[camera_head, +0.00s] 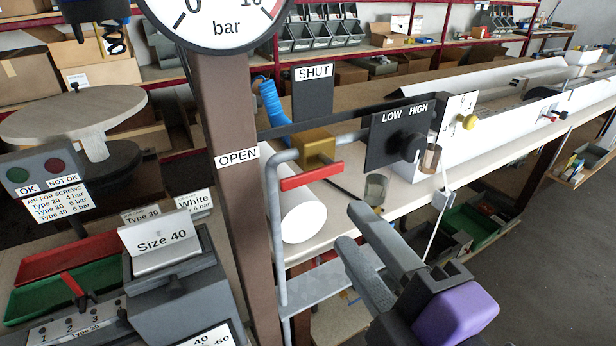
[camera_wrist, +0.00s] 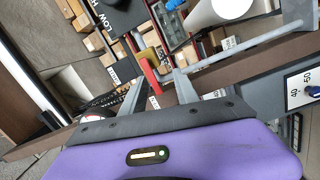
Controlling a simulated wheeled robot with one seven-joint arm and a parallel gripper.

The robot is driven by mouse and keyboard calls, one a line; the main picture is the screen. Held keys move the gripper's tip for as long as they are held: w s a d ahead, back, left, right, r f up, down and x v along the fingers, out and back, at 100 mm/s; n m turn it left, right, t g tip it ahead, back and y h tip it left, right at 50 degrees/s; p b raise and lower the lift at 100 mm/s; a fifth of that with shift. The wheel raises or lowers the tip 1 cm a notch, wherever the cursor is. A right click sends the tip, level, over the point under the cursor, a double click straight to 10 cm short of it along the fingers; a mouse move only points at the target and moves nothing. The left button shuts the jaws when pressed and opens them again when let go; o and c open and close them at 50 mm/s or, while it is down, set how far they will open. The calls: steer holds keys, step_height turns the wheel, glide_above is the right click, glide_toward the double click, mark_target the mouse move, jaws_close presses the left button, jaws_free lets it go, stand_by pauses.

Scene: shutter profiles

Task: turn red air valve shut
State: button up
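The air valve has a red handle (camera_head: 312,176) on a brass-yellow body (camera_head: 316,146), beside the brown post. The handle lies roughly level, pointing right in the head view. An OPEN label (camera_head: 238,156) is on the post to its left, and a SHUT sign (camera_head: 313,76) stands above and behind. My gripper (camera_head: 350,229) is below and right of the handle, apart from it, with its two fingers spread and nothing held. In the wrist view the red handle (camera_wrist: 151,77) shows between the two fingertips of my gripper (camera_wrist: 160,74), seemingly beyond them.
A grey pipe (camera_head: 280,230) runs down beside the post. A black LOW/HIGH knob panel (camera_head: 400,135) stands right of the valve. A white cylinder (camera_head: 303,218) lies below the handle, and a clear cup (camera_head: 376,190) stands on the bench. The gauge (camera_head: 222,18) is above.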

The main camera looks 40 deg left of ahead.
mark_target(298, 184)
steer(key=a+r+n, duration=0.1)
steer(key=a, duration=0.2)
steer(key=a+r+n+g+p, duration=0.1)
steer(key=a, duration=0.1)
steer(key=a+r+n+g+p, duration=0.1)
steer(key=a, duration=0.2)
steer(key=shift+w+a+n+y, duration=0.3)
steer(key=shift+n, duration=0.1)
steer(key=shift+w+a, duration=0.25)
steer(key=shift+a, duration=0.25)
steer(key=shift+f, duration=0.1)
jaws_close()
stand_by(0.6)
